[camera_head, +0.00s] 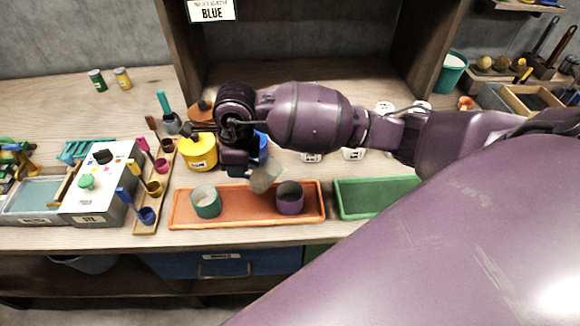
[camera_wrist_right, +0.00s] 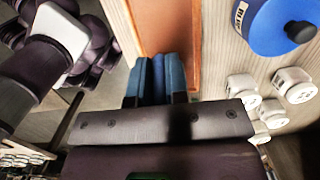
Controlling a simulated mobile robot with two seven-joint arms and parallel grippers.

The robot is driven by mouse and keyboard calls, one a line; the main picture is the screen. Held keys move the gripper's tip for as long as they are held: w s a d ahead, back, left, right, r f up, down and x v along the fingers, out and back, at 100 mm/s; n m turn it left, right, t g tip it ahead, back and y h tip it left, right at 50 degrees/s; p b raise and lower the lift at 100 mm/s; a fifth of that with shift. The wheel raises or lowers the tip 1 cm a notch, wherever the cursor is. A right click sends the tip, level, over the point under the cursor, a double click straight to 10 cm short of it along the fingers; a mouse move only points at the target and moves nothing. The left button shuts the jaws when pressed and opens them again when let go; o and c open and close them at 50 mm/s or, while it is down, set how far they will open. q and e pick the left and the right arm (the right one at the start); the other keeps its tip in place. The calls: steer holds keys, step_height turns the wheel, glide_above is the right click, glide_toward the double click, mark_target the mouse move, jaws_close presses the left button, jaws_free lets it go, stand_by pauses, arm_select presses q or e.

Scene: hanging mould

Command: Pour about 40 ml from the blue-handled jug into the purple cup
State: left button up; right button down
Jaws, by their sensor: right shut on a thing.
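My right gripper (camera_head: 240,165) reaches in from the right and is shut on the blue handle (camera_wrist_right: 158,75) of the jug. The jug (camera_head: 265,177), pale grey and translucent, hangs tilted above the orange tray, just left of and above the purple cup (camera_head: 289,198). I see no stream between them, and the liquid level in either is too small to tell. The purple cup stands upright at the right part of the orange tray (camera_head: 246,213). In the right wrist view the jug's body is hidden behind the fingers. My left gripper does not show.
A teal cup (camera_head: 206,202) stands at the tray's left part. A yellow canister (camera_head: 199,152) and a blue canister (camera_wrist_right: 272,22) stand behind the tray. A green tray (camera_head: 372,197) lies to the right. A rack of small coloured cups (camera_head: 154,188) stands left.

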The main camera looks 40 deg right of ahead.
steer(key=f+h+b, duration=0.1)
steer(key=f, duration=0.1)
steer(key=w+a+f+g+h+b, duration=0.1)
steer(key=f, duration=0.2)
steer(key=a+f+g+h+b, duration=0.1)
steer(key=f+b, duration=0.1)
steer(key=f, duration=0.1)
steer(key=shift+w+a, duration=0.25)
steer(key=shift+w, duration=0.05)
steer(key=shift+w+a+r+g+h, duration=0.2)
steer(key=shift+w+r+g+h, duration=0.1)
steer(key=shift+r+h, duration=0.2)
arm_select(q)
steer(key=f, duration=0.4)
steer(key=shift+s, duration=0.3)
arm_select(e)
steer(key=shift+a+r+g+h, duration=0.2)
steer(key=shift+a+g+h, duration=0.1)
steer(key=shift+h, duration=0.1)
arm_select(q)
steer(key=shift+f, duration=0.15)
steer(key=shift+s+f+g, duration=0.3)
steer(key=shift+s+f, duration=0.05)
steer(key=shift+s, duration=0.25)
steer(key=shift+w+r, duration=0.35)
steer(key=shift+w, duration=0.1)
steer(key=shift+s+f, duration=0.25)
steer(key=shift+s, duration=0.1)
